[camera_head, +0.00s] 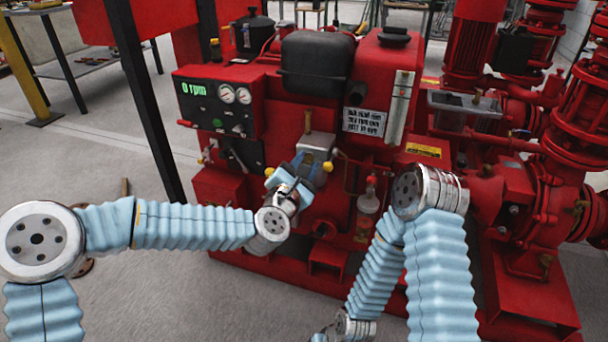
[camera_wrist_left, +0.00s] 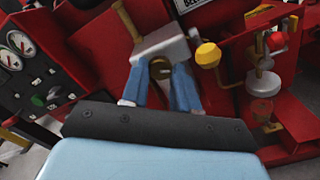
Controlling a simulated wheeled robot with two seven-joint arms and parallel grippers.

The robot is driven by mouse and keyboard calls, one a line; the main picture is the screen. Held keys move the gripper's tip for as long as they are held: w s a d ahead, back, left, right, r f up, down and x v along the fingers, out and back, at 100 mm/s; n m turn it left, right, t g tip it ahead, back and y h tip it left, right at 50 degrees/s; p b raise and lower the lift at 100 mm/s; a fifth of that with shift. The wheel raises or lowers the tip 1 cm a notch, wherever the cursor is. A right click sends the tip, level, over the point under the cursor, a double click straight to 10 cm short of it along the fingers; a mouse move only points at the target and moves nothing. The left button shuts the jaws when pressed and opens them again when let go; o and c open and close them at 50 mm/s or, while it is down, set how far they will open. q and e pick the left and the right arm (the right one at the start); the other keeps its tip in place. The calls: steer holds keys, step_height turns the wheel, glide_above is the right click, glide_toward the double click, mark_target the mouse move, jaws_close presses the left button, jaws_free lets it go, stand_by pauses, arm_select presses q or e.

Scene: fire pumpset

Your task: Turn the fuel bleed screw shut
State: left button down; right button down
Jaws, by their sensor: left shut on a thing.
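My left gripper (camera_head: 297,178) reaches the front of the red pumpset, just below a pale grey box (camera_head: 315,145). In the left wrist view its two blue fingers (camera_wrist_left: 158,86) stand on either side of a small round brass piece (camera_wrist_left: 160,68) under that grey box, which appears to be the fuel bleed screw. The gripper is shut on this piece. The slot or turn of the screw is too small to make out. In the head view the fingers and wrist hide the screw.
A control panel (camera_head: 215,110) with gauges and a "0 rpm" display is left of the gripper. A black post (camera_head: 145,100) stands left. Floor in front is free.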

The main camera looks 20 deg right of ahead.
arm_select(q)
steer(key=m+b, duration=0.1)
steer(key=m, duration=0.1)
steer(key=m+b, duration=0.2)
steer(key=shift+f+m, duration=0.2)
steer(key=shift+m, duration=0.2)
steer(key=shift+s+m+b, duration=0.1)
steer(key=shift+m+b, duration=0.65)
steer(key=shift+m, duration=0.15)
steer(key=m+b, duration=0.1)
steer(key=m, duration=0.2)
steer(key=shift+r+b, duration=0.1)
steer(key=shift+b, duration=0.25)
steer(key=shift+m+b, duration=0.45)
steer(key=shift+m, duration=1.15)
steer(key=c, duration=0.8)
jaws_free()
steer(key=shift+c, duration=0.2)
